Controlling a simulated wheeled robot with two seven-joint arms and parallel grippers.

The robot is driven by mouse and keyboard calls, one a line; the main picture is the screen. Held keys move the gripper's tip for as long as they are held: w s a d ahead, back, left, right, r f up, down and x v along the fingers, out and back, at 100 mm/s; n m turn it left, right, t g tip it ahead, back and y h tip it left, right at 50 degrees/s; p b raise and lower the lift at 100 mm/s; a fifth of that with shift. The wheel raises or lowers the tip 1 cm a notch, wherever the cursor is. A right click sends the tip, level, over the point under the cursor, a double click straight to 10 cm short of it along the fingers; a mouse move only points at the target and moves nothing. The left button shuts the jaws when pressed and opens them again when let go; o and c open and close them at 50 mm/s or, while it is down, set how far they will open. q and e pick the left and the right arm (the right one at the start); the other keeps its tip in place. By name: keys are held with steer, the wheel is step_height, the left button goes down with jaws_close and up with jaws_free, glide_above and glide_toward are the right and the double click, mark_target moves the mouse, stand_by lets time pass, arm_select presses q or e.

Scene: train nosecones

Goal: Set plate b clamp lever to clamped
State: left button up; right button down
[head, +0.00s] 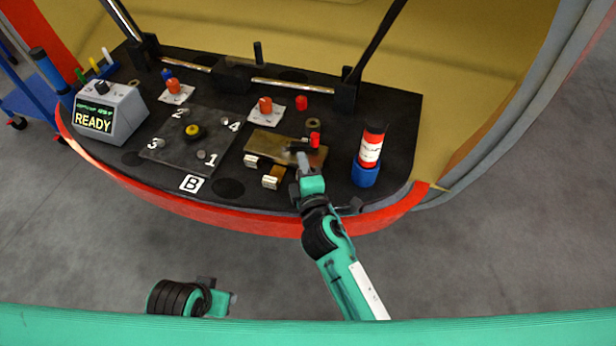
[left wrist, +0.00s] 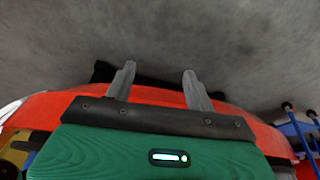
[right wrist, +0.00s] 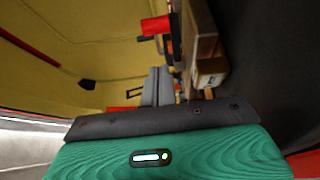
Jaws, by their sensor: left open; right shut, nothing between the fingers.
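A dark square plate (head: 193,142) with studs numbered 1 to 4 and a yellow-topped knob lies on the black deck, with a white B label (head: 191,183) in front. To its right, a dark lever with a red grip (head: 314,140) sits on a brass-coloured plate (head: 262,144). The red grip (right wrist: 157,25) also shows in the right wrist view, beyond the fingertips. My right gripper (head: 302,160) is shut and empty, close to the lever; contact cannot be told. My left gripper (left wrist: 158,75) is open and empty, low in front of the deck.
A grey box reading READY (head: 108,113) stands at the left. Small light blocks (head: 271,182) sit at the brass plate's front edge. Orange knobs on white cards stand behind.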

mark_target(316, 143)
steer(key=shift+w+d, duration=0.35)
steer(key=shift+w, duration=0.25)
steer(key=shift+w+d, duration=0.35)
steer(key=shift+w, duration=0.2)
arm_select(q)
steer(key=shift+f, duration=0.65)
arm_select(e)
steer(key=shift+w+d, duration=0.35)
steer(key=shift+w, duration=0.2)
steer(key=shift+w+d+p, duration=0.2)
steer(key=shift+w+p, duration=0.05)
steer(key=shift+p, duration=0.2)
steer(key=shift+w+d, duration=0.4)
steer(key=shift+w, duration=0.4)
arm_select(q)
steer(key=shift+x, duration=0.85)
arm_select(e)
steer(key=shift+s, duration=0.1)
